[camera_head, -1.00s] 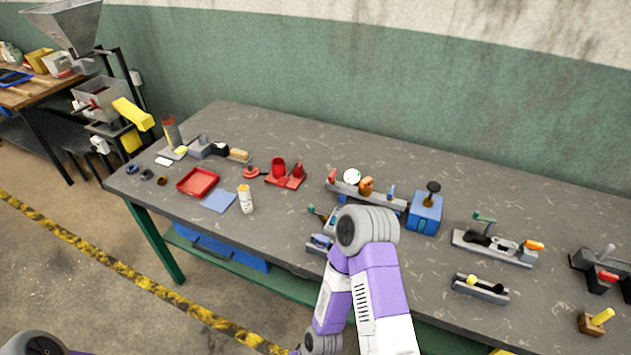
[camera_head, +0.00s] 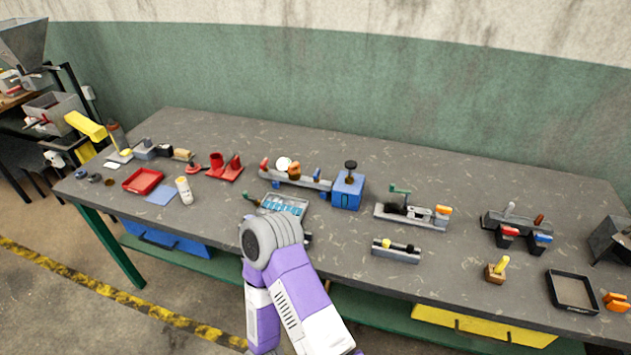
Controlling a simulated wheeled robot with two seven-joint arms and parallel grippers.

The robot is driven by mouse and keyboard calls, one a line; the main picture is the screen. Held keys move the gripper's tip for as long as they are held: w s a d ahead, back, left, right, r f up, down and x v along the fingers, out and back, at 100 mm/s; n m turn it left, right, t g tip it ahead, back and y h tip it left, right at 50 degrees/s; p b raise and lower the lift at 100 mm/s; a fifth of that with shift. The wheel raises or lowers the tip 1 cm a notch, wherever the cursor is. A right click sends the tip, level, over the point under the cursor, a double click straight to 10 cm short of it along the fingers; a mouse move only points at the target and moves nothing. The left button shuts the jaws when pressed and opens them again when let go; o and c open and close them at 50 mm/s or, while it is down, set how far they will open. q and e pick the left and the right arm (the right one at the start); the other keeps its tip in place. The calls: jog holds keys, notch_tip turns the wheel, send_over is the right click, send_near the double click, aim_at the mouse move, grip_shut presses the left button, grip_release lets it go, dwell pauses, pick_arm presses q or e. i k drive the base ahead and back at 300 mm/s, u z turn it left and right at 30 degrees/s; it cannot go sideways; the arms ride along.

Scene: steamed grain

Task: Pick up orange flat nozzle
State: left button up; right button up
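Several orange pieces show, and I cannot tell which is the flat nozzle. Orange pieces (camera_head: 615,302) lie at the far right edge of the table. An orange part (camera_head: 442,210) sits on the right end of a grey fixture (camera_head: 408,216). Another orange piece (camera_head: 294,171) stands on the long grey rack (camera_head: 310,182) near the middle. One purple and white arm of mine, seemingly the right, rises from the bottom over the table's front edge. No fingers of either gripper show, and the left arm is out of view.
The grey table (camera_head: 330,235) carries a red tray (camera_head: 143,181), a white bottle (camera_head: 184,190), a blue box (camera_head: 348,190), a small grey fixture (camera_head: 396,251) and a black tray (camera_head: 572,292). The table's back strip is clear. A hopper machine (camera_head: 50,105) stands left.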

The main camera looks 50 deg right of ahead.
aim_at(294, 168)
jog(key=u, duration=0.3)
jog(key=k, duration=0.1)
jog(key=z, duration=1.35)
